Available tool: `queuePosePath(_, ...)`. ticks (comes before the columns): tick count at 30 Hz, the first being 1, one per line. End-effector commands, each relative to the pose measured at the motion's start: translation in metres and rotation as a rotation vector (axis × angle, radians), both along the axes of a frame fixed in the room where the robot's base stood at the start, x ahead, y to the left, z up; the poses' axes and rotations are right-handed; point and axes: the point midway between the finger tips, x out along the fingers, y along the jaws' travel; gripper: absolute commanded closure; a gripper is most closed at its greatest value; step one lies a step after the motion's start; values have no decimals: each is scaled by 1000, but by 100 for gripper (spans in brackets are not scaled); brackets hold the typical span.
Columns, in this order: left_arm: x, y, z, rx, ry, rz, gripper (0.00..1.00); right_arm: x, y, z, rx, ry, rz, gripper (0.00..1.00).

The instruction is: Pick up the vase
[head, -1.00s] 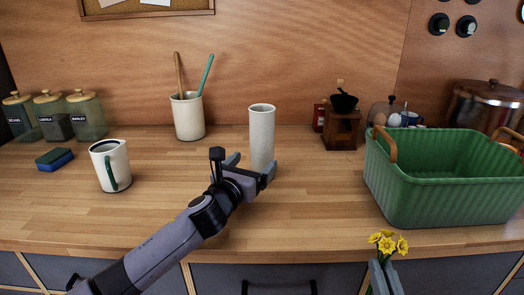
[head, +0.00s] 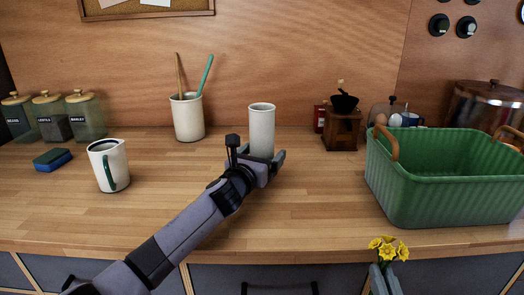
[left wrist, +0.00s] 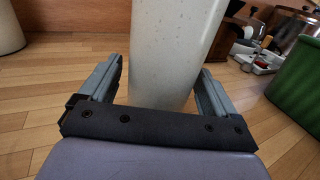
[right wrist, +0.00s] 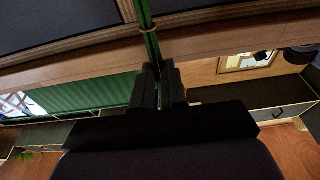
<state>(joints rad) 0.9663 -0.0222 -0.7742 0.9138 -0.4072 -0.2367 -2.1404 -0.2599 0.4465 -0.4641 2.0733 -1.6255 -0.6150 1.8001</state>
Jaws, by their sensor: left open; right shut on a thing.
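The vase (head: 262,128) is a tall, pale speckled cylinder standing upright on the wooden counter, near the middle of the head view. My left gripper (head: 262,160) is open around its lower part. In the left wrist view the vase (left wrist: 172,50) stands between the two fingers of my left gripper (left wrist: 160,92), with a gap visible at the right finger. My right gripper (head: 382,280) is low at the counter's front and is shut on the green stems of yellow flowers (head: 388,248). The stems (right wrist: 150,45) also show between its fingers in the right wrist view.
A green basket (head: 445,195) stands on the right of the counter, near the flowers. A utensil crock (head: 189,118) is behind left, a white mug (head: 117,165) and sponge (head: 52,160) further left. A coffee grinder (head: 341,130) stands behind right.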

Motion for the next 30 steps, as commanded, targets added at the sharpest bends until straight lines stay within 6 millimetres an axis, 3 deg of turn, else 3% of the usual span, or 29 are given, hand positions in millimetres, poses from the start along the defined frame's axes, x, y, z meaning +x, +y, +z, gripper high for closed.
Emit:
queuePosePath(5,0,0,1,0,-1,0,9,0,0,0,0,0,0,100)
queuePosePath(9,0,0,1,0,-1,0,55,0,0,0,0,0,0,100)
queuePosePath(12,0,0,2,-2,-4,-1,83,0,0,1,0,0,0,100)
queuePosePath(23,0,0,11,-2,-5,-1,83,0,0,4,0,-1,0,100)
queuePosePath(30,0,0,51,0,-10,-2,83,0,0,20,0,-1,0,100)
